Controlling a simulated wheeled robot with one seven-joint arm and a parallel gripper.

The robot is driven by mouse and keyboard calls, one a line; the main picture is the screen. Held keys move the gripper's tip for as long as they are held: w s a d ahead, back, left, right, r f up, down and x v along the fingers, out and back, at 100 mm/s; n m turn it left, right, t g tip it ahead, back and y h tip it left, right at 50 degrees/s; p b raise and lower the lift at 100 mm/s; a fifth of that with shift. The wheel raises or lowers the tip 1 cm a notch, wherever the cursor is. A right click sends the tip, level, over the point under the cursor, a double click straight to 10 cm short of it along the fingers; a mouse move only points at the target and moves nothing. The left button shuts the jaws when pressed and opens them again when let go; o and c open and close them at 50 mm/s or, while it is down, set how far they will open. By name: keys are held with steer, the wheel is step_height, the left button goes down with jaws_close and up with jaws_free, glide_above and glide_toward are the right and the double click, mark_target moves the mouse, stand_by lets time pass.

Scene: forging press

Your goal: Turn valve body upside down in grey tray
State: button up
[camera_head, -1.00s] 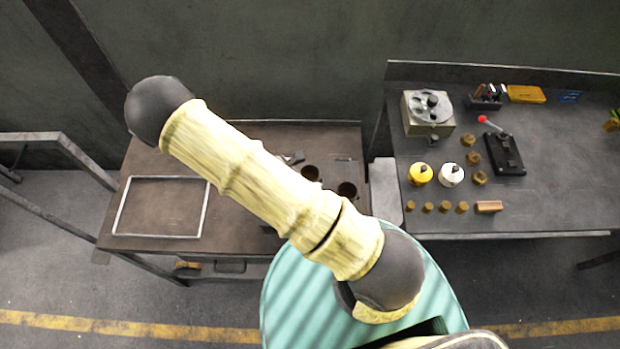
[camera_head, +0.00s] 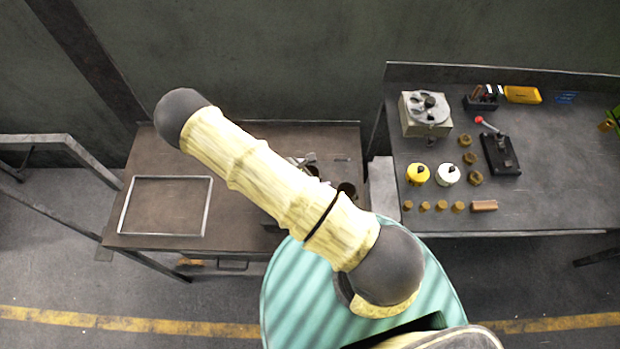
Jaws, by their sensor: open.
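A thin light-grey rectangular rim (camera_head: 208,206) lies on the left of the brown table; it may be the grey tray, and its inside looks empty. I cannot make out a valve body. My arm crosses the middle of the view and hides part of the table. My gripper is not clearly seen. A small light metallic shape (camera_head: 305,160) shows just past the arm, and I cannot tell whether it is part of my gripper or a thing on the table.
A dark round cup (camera_head: 347,189) stands on the brown table (camera_head: 235,215), right of my arm. The grey bench (camera_head: 540,205) at right holds a machine (camera_head: 425,113), a yellow pot (camera_head: 417,174), a white pot (camera_head: 447,174), a red-knobbed lever (camera_head: 497,145) and several brass pieces.

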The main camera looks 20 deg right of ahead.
steer(key=c, duration=1.3)
steer(key=shift+o, duration=0.2)
steer(key=shift+r, duration=0.15)
steer(key=shift+w+r+b, duration=0.1)
steer(key=shift+r+b, duration=0.25)
steer(key=shift+r, duration=0.25)
step_height(320, 180, up, 27)
steer(key=b, duration=0.1)
steer(key=shift+f, duration=0.2)
